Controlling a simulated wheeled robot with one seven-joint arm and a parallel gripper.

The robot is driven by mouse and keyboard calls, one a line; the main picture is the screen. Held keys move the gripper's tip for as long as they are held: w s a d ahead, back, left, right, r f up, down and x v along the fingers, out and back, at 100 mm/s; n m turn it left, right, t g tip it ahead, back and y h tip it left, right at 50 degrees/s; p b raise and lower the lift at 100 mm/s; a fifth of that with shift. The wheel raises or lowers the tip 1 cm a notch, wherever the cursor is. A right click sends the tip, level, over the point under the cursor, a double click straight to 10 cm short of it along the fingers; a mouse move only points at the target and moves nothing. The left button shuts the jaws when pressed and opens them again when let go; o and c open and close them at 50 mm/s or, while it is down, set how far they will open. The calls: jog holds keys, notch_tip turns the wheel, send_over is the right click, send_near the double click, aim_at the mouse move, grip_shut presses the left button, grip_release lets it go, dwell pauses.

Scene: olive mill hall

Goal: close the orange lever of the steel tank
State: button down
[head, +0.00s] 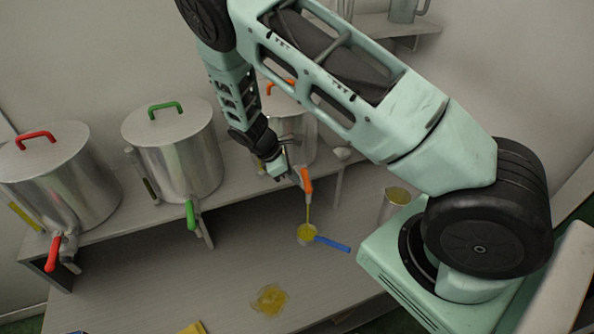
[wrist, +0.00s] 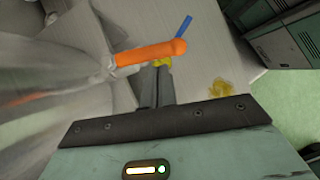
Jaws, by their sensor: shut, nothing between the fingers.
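The steel tank (head: 298,130) with an orange lid handle stands at the right end of the shelf, partly hidden behind my arm. Its orange lever (head: 306,180) hangs at the tap, and a thin yellow stream runs down below it. In the wrist view the orange lever (wrist: 150,54) lies across the picture just beyond my fingers, beside the tank's shiny wall (wrist: 50,85). My gripper (head: 281,172) is shut and empty, close to the left of the lever. Its fingers (wrist: 156,85) show in the wrist view; whether they touch the lever I cannot tell.
A small blue-handled scoop (head: 330,243) with yellow liquid sits under the stream. A yellow puddle (head: 270,299) lies on the lower surface. A green-levered tank (head: 178,150) and a red-levered tank (head: 60,185) stand left. A metal cup (head: 393,207) stands right.

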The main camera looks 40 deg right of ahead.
aim_at(309, 183)
jog(key=shift+s+d+f, duration=0.3)
jog(key=shift+d+f, duration=0.1)
jog(key=shift+d, duration=0.1)
jog(key=shift+s, duration=0.1)
jog(key=shift+s+d+n+t, duration=0.4)
jog(key=shift+n, duration=0.3)
jog(key=shift+s+d, duration=0.25)
jog(key=shift+d, duration=0.1)
